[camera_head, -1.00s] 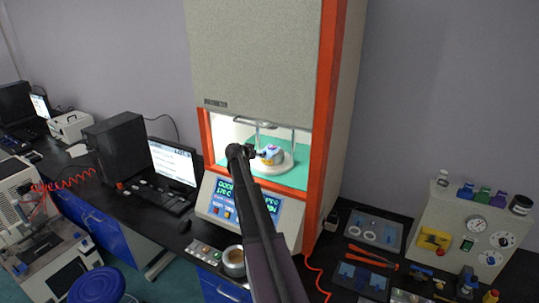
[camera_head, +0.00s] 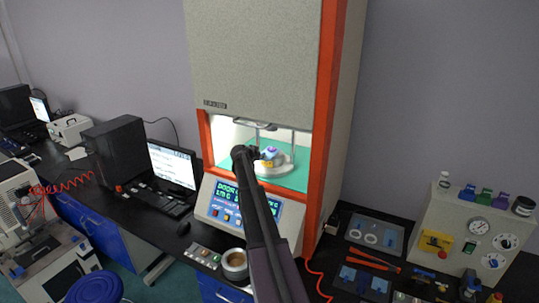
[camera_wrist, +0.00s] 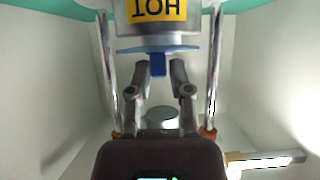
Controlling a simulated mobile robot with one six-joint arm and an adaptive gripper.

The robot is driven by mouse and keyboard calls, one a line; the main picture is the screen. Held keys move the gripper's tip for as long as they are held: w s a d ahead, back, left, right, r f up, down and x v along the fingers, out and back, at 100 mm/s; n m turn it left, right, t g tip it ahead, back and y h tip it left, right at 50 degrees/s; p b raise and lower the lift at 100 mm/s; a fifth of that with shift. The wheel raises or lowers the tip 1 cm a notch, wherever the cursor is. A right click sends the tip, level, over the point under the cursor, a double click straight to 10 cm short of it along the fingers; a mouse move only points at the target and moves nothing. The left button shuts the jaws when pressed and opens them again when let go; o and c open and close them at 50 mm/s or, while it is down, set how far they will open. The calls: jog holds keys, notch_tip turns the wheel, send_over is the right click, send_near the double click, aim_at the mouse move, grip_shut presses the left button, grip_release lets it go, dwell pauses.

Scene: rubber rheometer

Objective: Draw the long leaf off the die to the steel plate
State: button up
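The die (camera_head: 270,158) stands on a round pale base inside the lit chamber of the rheometer. In the wrist view the die (camera_wrist: 157,38) shows inverted at the top, with a yellow HOT label. A thin blue sheet lies across its face, and a dark blue tab (camera_wrist: 157,66), apparently the long leaf, sticks out towards me. My gripper (camera_wrist: 161,72) has its fingertips on either side of this tab, with a narrow gap visible. In the head view my gripper (camera_head: 258,154) is beside the die, partly hidden by my arm. I cannot tell which surface is the steel plate.
Chrome posts (camera_wrist: 108,70) stand on both sides of the die. The orange chamber frame (camera_head: 322,125) borders the opening.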

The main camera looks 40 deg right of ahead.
grip_shut()
jog(key=shift+r, duration=0.15)
jog(key=shift+s+r+p, duration=0.15)
jog(key=shift+r+p, duration=0.25)
jog(key=shift+p, duration=0.1)
jog(key=shift+r+p, duration=0.25)
jog(key=shift+p, duration=0.05)
jog(key=shift+r+p, duration=0.3)
jog(key=shift+s+a, duration=0.1)
jog(key=shift+a, duration=0.05)
dwell(0.4)
